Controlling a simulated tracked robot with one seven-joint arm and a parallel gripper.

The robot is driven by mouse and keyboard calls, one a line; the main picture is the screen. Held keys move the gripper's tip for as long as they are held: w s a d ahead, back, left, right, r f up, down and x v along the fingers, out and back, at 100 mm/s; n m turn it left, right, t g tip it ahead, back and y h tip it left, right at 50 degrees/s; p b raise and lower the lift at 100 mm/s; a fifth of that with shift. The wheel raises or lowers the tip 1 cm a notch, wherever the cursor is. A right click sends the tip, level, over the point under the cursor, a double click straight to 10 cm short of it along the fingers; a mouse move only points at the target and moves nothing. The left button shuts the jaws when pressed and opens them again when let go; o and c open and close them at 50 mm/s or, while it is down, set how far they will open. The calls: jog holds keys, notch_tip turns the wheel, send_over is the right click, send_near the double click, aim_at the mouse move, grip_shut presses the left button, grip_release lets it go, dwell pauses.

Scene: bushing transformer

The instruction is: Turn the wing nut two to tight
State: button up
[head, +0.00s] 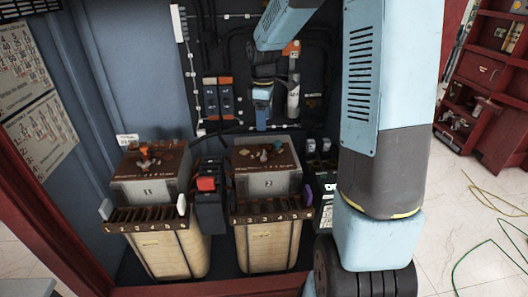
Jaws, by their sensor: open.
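Two grey transformer boxes stand side by side inside the cabinet. The right box (262,184) is marked 2, and small wing-nut-like fittings (264,153) sit on its brown top. The left box (150,190) is marked 1 and has orange fittings (147,151) on its top. The parts are too small to tell which one is wing nut two, or how far it is turned. My gripper (262,122) points down above and behind the fittings of box 2, apart from them in the picture. It is open and appears empty; its fingertips are small and dark against the panel.
A black unit with a red switch (207,184) stands between the boxes. Slotted numbered racks (270,208) run along their fronts. Cables and breakers (218,97) cover the back panel. My large arm link blocks the right side. Red shelving (485,95) and loose cables lie beyond.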

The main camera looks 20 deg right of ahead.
aim_at(264, 153)
notch_tip(264, 153, down, 14)
jog(key=shift+r, duration=0.1)
dwell(0.5)
jog(key=shift+c, duration=0.3)
jog(key=c, duration=0.9)
jog(key=shift+d, duration=0.2)
jog(key=shift+c, duration=0.4)
jog(key=shift+a, duration=0.1)
